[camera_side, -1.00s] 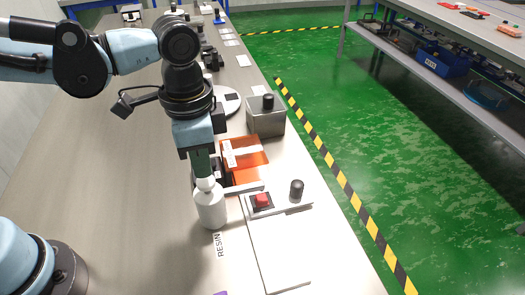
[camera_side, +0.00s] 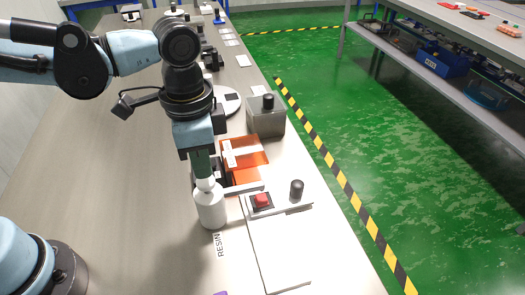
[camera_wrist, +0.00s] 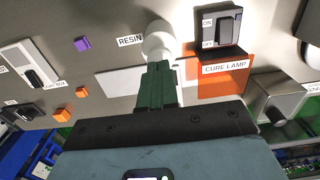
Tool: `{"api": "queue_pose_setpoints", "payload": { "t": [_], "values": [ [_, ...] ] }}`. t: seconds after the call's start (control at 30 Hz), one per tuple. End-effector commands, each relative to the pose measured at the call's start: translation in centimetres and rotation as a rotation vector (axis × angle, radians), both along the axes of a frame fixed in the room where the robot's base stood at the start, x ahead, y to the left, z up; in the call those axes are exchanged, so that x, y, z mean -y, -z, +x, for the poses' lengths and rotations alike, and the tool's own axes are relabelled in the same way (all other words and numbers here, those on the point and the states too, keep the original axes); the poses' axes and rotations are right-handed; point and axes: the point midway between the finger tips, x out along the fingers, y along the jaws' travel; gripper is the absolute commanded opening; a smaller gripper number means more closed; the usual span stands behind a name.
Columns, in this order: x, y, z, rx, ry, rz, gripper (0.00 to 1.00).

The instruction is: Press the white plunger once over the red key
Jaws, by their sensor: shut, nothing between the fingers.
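The white plunger (camera_side: 205,184) tops a white bottle (camera_side: 211,210) that stands upright by the RESIN label. My gripper (camera_side: 203,174) is shut and points straight down, its green fingertips at the plunger's top. They look touching, but I cannot tell whether the plunger is pressed down. In the wrist view the shut fingers (camera_wrist: 158,70) cover part of the white bottle (camera_wrist: 158,42). The red key (camera_side: 262,199) sits on a dark base to the right of the bottle, apart from it.
A white plate (camera_side: 277,262) lies in front of the red key, with a black knob (camera_side: 297,188) to its right. An orange cure-lamp panel (camera_side: 246,150) and a grey metal box (camera_side: 266,122) stand behind. The bench left of the bottle is clear.

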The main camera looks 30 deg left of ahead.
Motion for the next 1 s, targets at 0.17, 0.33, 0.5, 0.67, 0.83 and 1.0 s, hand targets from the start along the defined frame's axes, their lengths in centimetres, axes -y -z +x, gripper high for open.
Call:
{"api": "queue_pose_setpoints", "payload": {
  "t": [0.17, 0.33, 0.5, 0.67, 0.83, 1.0],
  "values": [
    [0.0, 0.5, 0.0, 0.000, 0.000, 0.000, 0.00],
    [0.0, 1.0, 0.0, 0.000, 0.000, 0.000, 0.00],
    [0.0, 1.4, 0.0, 0.000, 0.000, 0.000, 0.00],
    [0.0, 1.9, 0.0, 0.000, 0.000, 0.000, 0.00],
    [0.0, 2.3, 0.0, 0.000, 0.000, 0.000, 0.00],
    [0.0, 2.4, 0.0, 0.000, 0.000, 0.000, 0.00]
  ]
}}
